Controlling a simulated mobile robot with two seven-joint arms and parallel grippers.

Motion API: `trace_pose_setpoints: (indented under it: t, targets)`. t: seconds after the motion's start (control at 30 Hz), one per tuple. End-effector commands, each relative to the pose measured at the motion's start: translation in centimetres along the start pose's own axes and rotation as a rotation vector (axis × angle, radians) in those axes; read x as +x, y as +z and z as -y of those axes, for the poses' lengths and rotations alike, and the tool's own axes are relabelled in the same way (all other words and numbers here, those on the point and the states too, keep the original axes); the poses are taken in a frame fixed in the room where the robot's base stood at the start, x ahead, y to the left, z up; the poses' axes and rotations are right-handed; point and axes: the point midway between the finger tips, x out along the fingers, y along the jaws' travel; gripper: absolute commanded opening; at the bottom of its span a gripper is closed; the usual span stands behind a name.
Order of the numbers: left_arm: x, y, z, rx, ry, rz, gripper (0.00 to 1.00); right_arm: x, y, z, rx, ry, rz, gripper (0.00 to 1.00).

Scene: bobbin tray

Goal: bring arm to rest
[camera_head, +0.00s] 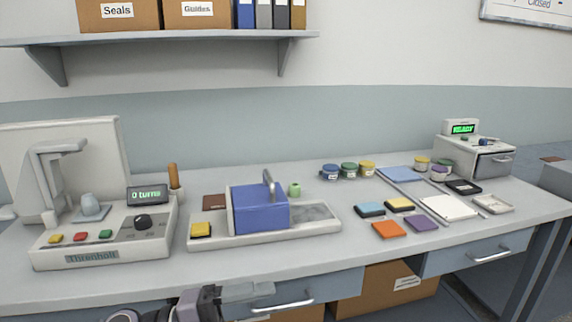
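My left gripper (248,292) is at the bottom edge of the head view, low in front of the bench's front edge and drawers. Its grey fingers point to the right, and its dark wrist lies to their left, partly cut off by the picture edge. I see nothing held in it, but the gap between the fingers is not clear. It is apart from the things on the bench top. My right gripper is not in view.
A tray (325,227) on the bench holds a blue box (259,211) and a yellow block (201,230). A machine (105,250) reading "0 turns" stands left. Coloured pads, jars and a device (478,160) stand right. A drawer handle (283,304) is close to my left gripper.

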Motion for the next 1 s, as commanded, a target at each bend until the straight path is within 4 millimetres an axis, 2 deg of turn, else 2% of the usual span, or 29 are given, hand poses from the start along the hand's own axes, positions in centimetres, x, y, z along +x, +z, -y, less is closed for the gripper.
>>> trace_pose_setpoints:
  t: [0.13, 0.27, 0.37, 0.47, 0.5, 0.57, 0.7, 0.8, 0.9, 1.0]
  targets:
    - [-1.5, 1.0, 0.1, -0.202, -0.277, 0.162, 0.66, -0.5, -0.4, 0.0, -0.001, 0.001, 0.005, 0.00]
    - [-4.4, 2.8, -1.4, -0.390, -0.464, 0.357, 0.66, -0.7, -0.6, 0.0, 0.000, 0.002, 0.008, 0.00]
    - [-7.4, 4.0, -4.0, -0.547, -0.570, 0.532, 0.66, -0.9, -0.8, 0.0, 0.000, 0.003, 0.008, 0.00]
    - [-10.7, 4.5, -7.9, -0.715, -0.641, 0.719, 0.66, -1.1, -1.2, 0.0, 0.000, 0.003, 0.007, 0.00]
    - [-12.0, 4.4, -9.8, -0.786, -0.660, 0.796, 0.66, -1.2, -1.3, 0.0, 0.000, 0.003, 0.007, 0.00]
    - [-14.0, 4.0, -12.7, -0.892, -0.676, 0.913, 0.66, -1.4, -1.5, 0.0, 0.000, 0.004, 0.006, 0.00]
    - [-17.9, 1.3, -19.5, -1.128, -0.672, 1.148, 0.66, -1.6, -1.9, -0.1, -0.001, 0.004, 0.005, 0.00]
    - [-19.7, -1.0, -23.1, -1.257, -0.648, 1.266, 0.66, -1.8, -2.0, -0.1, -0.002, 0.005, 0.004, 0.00]
    - [-20.7, -2.7, -25.3, -1.342, -0.626, 1.336, 0.66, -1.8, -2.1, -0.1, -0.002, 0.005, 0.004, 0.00]
    - [-21.2, -3.6, -26.4, -1.383, -0.614, 1.368, 0.66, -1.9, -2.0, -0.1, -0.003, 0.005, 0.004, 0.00]
